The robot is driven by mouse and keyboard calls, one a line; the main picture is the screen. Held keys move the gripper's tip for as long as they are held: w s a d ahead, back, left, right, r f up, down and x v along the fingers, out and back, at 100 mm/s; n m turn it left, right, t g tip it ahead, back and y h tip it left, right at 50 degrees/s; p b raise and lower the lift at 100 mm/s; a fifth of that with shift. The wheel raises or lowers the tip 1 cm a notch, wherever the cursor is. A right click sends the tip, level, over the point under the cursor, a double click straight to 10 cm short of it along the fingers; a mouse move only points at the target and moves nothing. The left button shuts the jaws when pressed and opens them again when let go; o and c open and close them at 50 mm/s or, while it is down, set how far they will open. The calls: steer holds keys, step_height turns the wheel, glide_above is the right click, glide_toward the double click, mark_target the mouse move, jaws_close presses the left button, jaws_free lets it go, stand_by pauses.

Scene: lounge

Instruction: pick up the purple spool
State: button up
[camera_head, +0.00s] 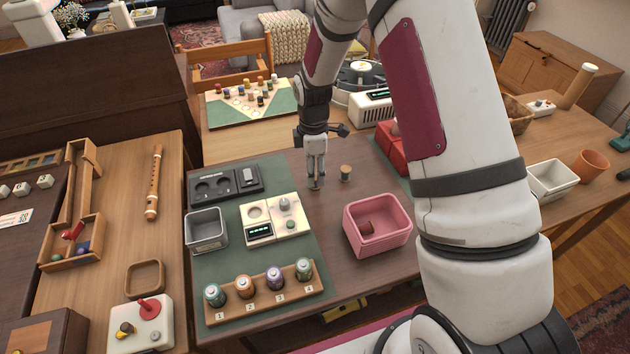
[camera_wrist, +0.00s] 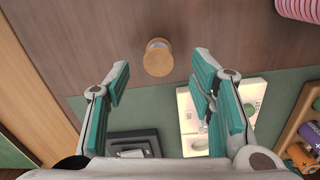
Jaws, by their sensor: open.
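A small spool (camera_head: 345,173) with pale wooden ends stands upright on the dark tabletop. Its thread is too small to read for colour in the head view. In the wrist view the spool (camera_wrist: 158,58) is seen from above, its wooden end hiding most of the thread. My gripper (camera_head: 315,183) points down just left of the spool in the head view. In the wrist view my gripper (camera_wrist: 161,75) is open and empty, with the spool between and slightly beyond its teal fingertips, touching neither. A purple cylinder (camera_head: 275,279) stands in a numbered wooden rack.
The wooden rack (camera_head: 262,309) holds several coloured cylinders on a green mat. A pink bin (camera_head: 354,238) with a reddish-brown item inside stands right of the mat. A grey bin (camera_head: 206,244), a white scale (camera_head: 258,237) and a dark tray (camera_head: 213,198) are nearby.

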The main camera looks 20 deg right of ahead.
step_height(320, 180, down, 4)
steer(key=shift+d+f, duration=0.1)
steer(key=shift+d, duration=0.05)
steer(key=shift+c, duration=0.6)
steer(key=c, duration=0.9)
